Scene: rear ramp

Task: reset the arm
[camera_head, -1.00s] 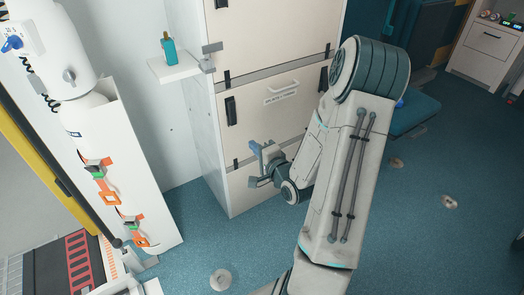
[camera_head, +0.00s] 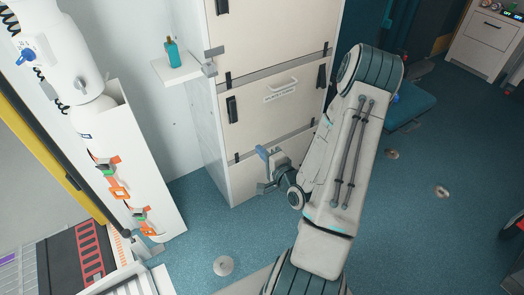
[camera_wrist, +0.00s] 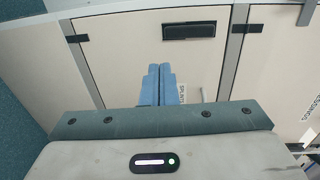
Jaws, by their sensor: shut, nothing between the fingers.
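My gripper (camera_head: 262,152) is in front of the lower part of the white cabinet (camera_head: 262,105) in the head view, with my arm folded on the right side of the picture. In the wrist view the two blue fingers of my gripper (camera_wrist: 158,70) are side by side, shut and empty. They point at the cabinet front (camera_wrist: 120,40). I cannot tell how far they are from it.
A teal bottle (camera_head: 172,52) stands on a small white wall shelf (camera_head: 176,70) left of the cabinet. A white oxygen cylinder (camera_head: 60,60) in a holder (camera_head: 150,185) is on the left. A blue seat (camera_head: 405,108) is behind my arm. Blue floor (camera_head: 440,150) is open on the right.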

